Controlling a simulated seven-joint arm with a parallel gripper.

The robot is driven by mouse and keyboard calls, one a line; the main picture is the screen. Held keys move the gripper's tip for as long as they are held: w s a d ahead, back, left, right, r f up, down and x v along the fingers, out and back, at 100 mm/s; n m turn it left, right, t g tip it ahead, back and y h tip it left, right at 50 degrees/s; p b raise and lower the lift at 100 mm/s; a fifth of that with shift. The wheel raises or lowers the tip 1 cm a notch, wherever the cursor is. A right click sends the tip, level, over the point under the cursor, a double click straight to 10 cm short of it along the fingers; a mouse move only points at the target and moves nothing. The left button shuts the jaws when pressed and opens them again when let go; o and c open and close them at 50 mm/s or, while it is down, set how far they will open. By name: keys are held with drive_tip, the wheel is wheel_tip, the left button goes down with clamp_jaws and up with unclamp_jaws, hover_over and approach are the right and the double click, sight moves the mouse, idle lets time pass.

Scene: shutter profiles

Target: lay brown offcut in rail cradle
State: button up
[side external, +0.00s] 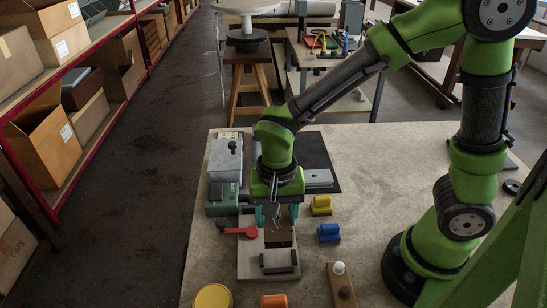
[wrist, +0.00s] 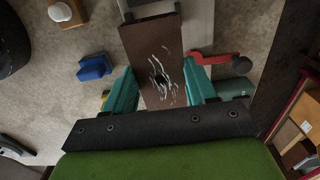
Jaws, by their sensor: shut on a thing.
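The brown offcut (side external: 279,237) is a dark brown block with pale scratch marks and a dark spot on its face, which show in the wrist view (wrist: 160,62). My gripper (side external: 279,216) has its teal fingers on either side of it and is shut on it; the fingers also show in the wrist view (wrist: 161,88). The offcut is over the rail cradle (side external: 249,262), a pale grey base with black rail pieces near its front end. I cannot tell whether the offcut rests on the base or hangs just above it.
A red lever (side external: 239,231) sits at the cradle's left. A yellow block (side external: 321,205) and a blue block (side external: 329,234) stand to the right. A wooden block with a white knob (side external: 341,285) and an orange block (side external: 273,301) are in front. A green-grey machine (side external: 222,196) is behind left.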

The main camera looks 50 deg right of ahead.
drive_tip(key=shift+f, duration=3.1)
drive_tip(key=shift+f, duration=0.1)
drive_tip(key=o, duration=1.1)
drive_tip(key=shift+c, duration=0.2)
wheel_tip(320, 180, up, 12)
drive_tip(key=shift+f, duration=0.1)
drive_tip(key=s+d+r+n+t+y, duration=0.1)
drive_tip(key=s+d+r+n+t, duration=0.1)
drive_tip(key=d+r, duration=0.3)
drive_tip(key=s+d+r+n+t+y, duration=0.1)
drive_tip(key=s+d+r+n+t, duration=0.1)
drive_tip(key=d+r+t, duration=0.3)
drive_tip(key=shift+s+d+r+n, duration=0.3)
drive_tip(key=shift+d+n, duration=0.2)
drive_tip(key=shift+d, duration=0.15)
